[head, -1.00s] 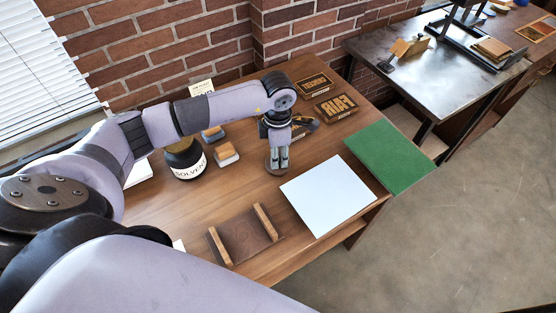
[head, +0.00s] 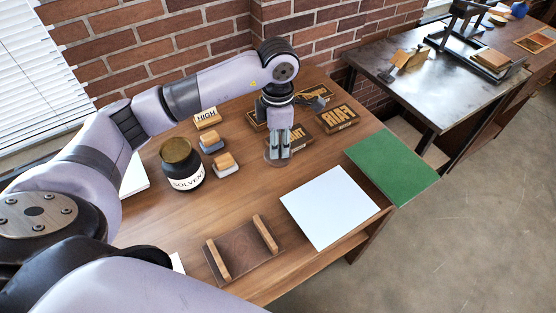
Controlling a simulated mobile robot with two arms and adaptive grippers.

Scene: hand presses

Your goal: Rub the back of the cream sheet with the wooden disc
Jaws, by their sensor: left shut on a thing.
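The pale, nearly white sheet (head: 330,207) lies flat on the wooden bench, right of centre in the head view. My left gripper (head: 278,145) points down, beyond the sheet and to its left. It is shut on the top of the round brownish disc (head: 277,160). The disc is off the sheet, with a gap between them. It seems held just above the bench, but I cannot tell its height exactly. The fingers partly hide how the disc is gripped. My right gripper is not in view.
Dark blocks with raised letters (head: 337,114) stand behind the gripper. A solvent jar (head: 184,168) and small wood-topped blocks (head: 226,163) are left. A wooden-handled board (head: 243,252) lies in front. A green mat (head: 392,165) lies right of the sheet.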

